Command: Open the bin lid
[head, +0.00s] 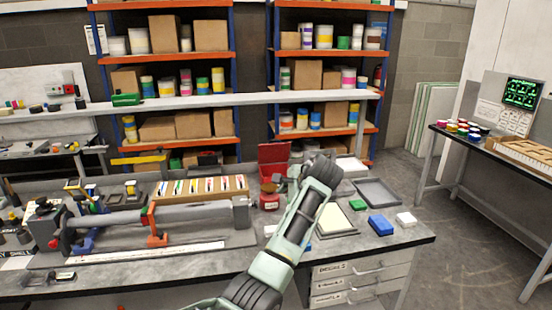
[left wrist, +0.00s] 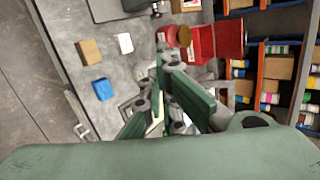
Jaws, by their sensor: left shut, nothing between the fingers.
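The red bin's lid (head: 273,153) stands up at the back of the workbench in the head view, so the bin looks open. In the left wrist view the bin (left wrist: 201,45) is a red box with its raised lid (left wrist: 231,38) on the far side. My left gripper (head: 296,170) is at the bin's right in the head view and partly hides it. Its fingers (left wrist: 165,65) are shut and empty, close to the bin's front; whether they touch it I cannot tell. My right gripper is not in view.
A red jar with a brown cap (head: 268,194) stands just in front of the bin. A wooden rack (head: 200,188) is on the left.

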